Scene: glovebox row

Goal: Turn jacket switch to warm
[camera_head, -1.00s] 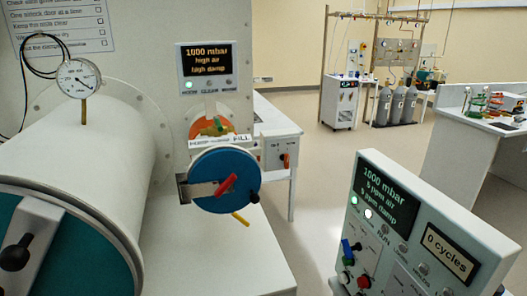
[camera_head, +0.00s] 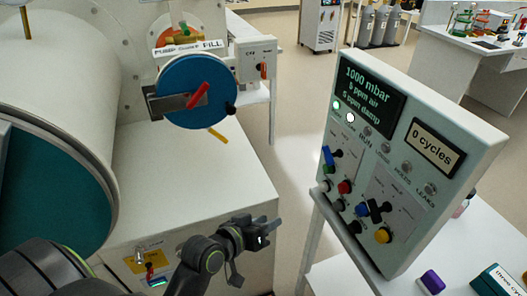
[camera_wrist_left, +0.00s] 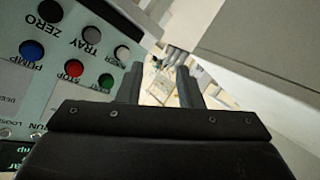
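I cannot make out a label reading jacket or warm. A small plate with a yellow label (camera_head: 140,262) and a small red lever (camera_head: 150,272) is on the front of the white bench at the lower left. Another red switch (camera_head: 263,70) is on a white box behind the round blue door. My left gripper (camera_head: 272,229) is in front of the bench's right end, left of the control panel, touching nothing visible. In the left wrist view its fingers (camera_wrist_left: 160,70) stand apart with nothing between them. My right gripper is not in view.
The tilted control panel (camera_head: 455,110) stands at the right, with several buttons and knobs; its buttons (camera_wrist_left: 75,68) fill the left of the wrist view. A purple object (camera_head: 432,281) lies on the white table below the panel.

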